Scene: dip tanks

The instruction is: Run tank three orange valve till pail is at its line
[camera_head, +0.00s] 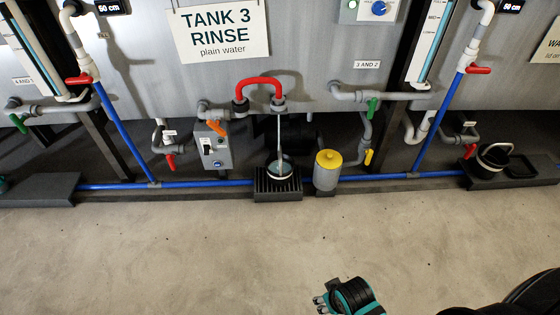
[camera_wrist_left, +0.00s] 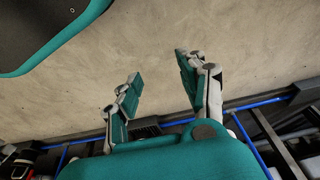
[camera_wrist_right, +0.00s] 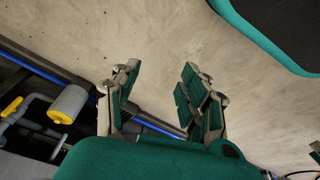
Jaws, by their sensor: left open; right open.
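The tank 3 sign (camera_head: 218,32) hangs on the grey tank wall. Below it, the orange valve handle (camera_head: 216,127) sits on a grey pipe. A red bent spout (camera_head: 262,82) points down above the pail (camera_head: 280,172), which stands on a black grate (camera_head: 278,192). A thin pale vertical strip joins spout and pail; I cannot tell whether it is water or a solid part. The pail's line is too small to make out. My right gripper (camera_head: 319,303) is open and empty, well short of the tank. My left gripper (camera_wrist_left: 158,68) is open and empty over the floor.
A grey control box (camera_head: 212,148) is beneath the orange valve. A yellow-topped grey canister (camera_head: 327,172) stands right of the pail. Other valves are green (camera_head: 372,108), red (camera_head: 80,79) and yellow (camera_head: 369,157). A blue pipe (camera_head: 215,183) runs low along the front. The floor (camera_head: 180,250) before it is clear.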

